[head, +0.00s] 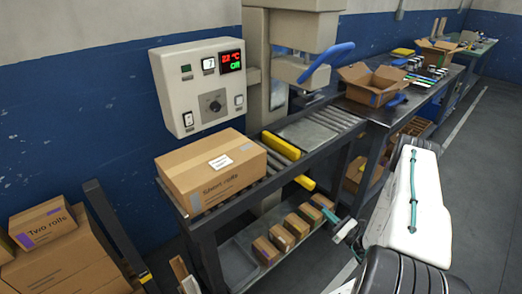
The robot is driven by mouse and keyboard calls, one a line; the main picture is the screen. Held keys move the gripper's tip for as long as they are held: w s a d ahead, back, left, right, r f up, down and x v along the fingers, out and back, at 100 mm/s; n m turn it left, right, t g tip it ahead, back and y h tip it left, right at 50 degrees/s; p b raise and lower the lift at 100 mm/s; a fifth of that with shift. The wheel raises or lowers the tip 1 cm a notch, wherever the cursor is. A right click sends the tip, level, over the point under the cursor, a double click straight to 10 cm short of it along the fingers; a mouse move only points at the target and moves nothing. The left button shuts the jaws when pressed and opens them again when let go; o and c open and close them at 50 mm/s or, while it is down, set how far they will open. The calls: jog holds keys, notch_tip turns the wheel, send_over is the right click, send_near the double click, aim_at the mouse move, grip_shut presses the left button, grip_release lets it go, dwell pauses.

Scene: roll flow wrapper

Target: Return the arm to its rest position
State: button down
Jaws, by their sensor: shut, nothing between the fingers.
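My gripper (331,216) shows small beside the link, in front of the roller table's lower shelf. Its fingers look shut and empty, apart from the boxes. Part of the wrist is hidden behind the arm.
Small boxes (281,238) line the lower shelf. Cartons (50,255) are stacked at left. Grey floor (470,165) is clear at right.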

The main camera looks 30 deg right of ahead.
jog(key=s+a+n+g+y, duration=0.2)
jog(key=a+g+y, duration=0.15)
jog(key=a, duration=0.25)
jog(key=s+a+r+n+g+y, duration=0.1)
jog(key=a+r+n+g+y, duration=0.1)
jog(key=a+r+n+g, duration=0.4)
jog(key=s+a+r+n+g+y, duration=0.15)
jog(key=r+n+g, duration=0.3)
jog(key=r, duration=0.45)
jog(key=s+a+r+n+g+y, duration=0.2)
jog(key=a+r+n+g, duration=0.25)
jog(key=r, duration=0.25)
jog(key=s+a+r+n+h, duration=0.3)
jog(key=s+r+n+h, duration=0.2)
jog(key=r, duration=0.4)
jog(key=s+a+r+n+h, duration=0.4)
jog(key=s+r+n+h, duration=0.1)
jog(key=r, duration=0.4)
jog(key=s+a+r+n+h, duration=0.3)
jog(key=s+r+n+h, duration=0.1)
jog(key=r, duration=0.5)
jog(key=shift+s+a+r+n+h, duration=0.15)
jog(key=shift+s+n+h, duration=0.25)
jog(key=shift+s+n, duration=0.7)
